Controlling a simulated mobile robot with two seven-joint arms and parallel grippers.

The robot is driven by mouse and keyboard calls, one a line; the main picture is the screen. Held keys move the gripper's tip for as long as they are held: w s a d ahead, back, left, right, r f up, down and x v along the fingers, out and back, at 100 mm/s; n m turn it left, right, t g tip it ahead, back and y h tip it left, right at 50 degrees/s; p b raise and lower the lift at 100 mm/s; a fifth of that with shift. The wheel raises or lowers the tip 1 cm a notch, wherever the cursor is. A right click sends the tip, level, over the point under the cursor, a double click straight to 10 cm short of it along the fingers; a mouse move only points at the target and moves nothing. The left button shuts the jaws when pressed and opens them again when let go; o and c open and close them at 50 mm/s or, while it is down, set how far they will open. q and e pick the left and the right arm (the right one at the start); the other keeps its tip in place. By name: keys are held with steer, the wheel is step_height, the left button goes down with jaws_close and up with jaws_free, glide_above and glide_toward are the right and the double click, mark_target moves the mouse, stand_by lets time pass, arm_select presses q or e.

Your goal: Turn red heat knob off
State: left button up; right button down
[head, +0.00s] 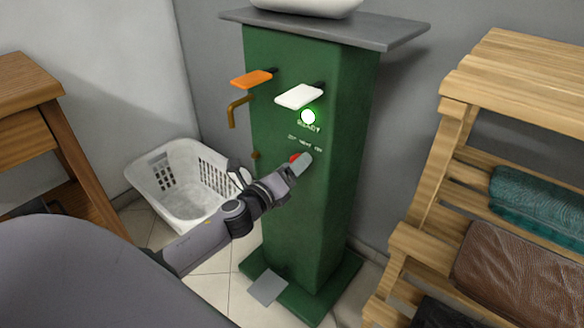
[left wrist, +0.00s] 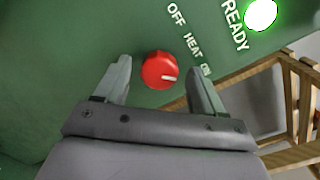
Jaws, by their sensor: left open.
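The red heat knob (left wrist: 160,70) sits on the front of the green press column (head: 290,210). In the left wrist view its white mark points right, roughly toward the ON end of the OFF, HEAT, ON lettering. My left gripper (left wrist: 158,68) is open, with one finger on each side of the knob; I see green panel between knob and fingers. In the head view the left gripper (head: 301,163) is at the panel and partly hides the knob (head: 294,158). My right gripper is not in view.
A lit READY lamp (head: 308,117) is above the knob. A white handle (head: 299,96) and an orange handle (head: 251,79) stick out above it. A white laundry basket (head: 180,190) stands at left, and a wooden shelf (head: 505,75) with folded cloth at right.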

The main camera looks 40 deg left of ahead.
arm_select(q)
steer(key=c, duration=1.1)
steer(key=shift+o, duration=0.2)
